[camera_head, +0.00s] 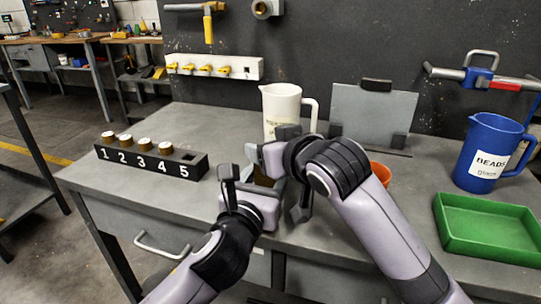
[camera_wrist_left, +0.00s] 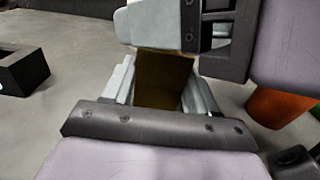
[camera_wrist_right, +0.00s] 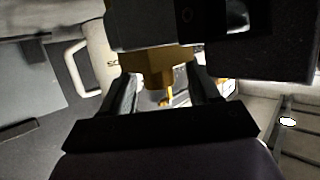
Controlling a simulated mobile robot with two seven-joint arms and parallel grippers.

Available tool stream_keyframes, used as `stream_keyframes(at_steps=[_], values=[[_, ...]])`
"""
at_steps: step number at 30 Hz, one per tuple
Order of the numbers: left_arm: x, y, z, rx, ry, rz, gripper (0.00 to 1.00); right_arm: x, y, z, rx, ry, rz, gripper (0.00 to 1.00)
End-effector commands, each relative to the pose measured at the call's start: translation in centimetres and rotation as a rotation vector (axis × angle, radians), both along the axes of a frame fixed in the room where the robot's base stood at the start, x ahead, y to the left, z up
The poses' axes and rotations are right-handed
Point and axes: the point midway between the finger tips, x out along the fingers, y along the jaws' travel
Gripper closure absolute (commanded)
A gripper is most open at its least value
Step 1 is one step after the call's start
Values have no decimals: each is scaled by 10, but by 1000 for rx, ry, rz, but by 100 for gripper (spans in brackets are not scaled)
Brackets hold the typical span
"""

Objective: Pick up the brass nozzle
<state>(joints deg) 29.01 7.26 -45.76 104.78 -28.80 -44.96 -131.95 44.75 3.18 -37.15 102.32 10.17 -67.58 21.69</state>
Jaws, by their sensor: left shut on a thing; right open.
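The brass nozzle (camera_head: 264,180) is mostly hidden between my two grippers in the head view, above the front of the grey bench. My left gripper (camera_head: 248,182) is shut on it; in the left wrist view the brass body (camera_wrist_left: 163,80) sits between the pale fingers. My right gripper (camera_head: 268,157) is open and close against the left one. In the right wrist view, the brass piece (camera_wrist_right: 160,67) with a narrow tip shows between the spread right fingers. I cannot tell whether they touch it.
A black numbered rack (camera_head: 150,160) holds several white-topped brass pieces; slot 5 is empty. A white pitcher (camera_head: 281,108) stands behind my grippers. An orange container (camera_head: 381,172) is partly hidden by my right arm. A blue BEADS pitcher (camera_head: 490,150) and green tray (camera_head: 490,228) are at the right.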

Motion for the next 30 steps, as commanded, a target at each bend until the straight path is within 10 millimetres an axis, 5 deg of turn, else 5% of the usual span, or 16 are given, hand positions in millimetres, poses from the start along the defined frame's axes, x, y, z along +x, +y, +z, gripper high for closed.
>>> stream_keyframes(at_steps=[5, 11, 22, 30], values=[[0, 0, -1, 2, 2, 1, 97, 0, 0, 0, 0, 0, 0, 39], [0, 0, -1, 2, 2, 1, 97, 0, 0, -1, -1, 2, 0, 96], [0, 1, -1, 1, 2, 2, 97, 0, 0, 2, -3, 6, 0, 96], [1, 1, -1, 2, 2, 2, 97, 0, 0, 55, 1, -2, 1, 96]])
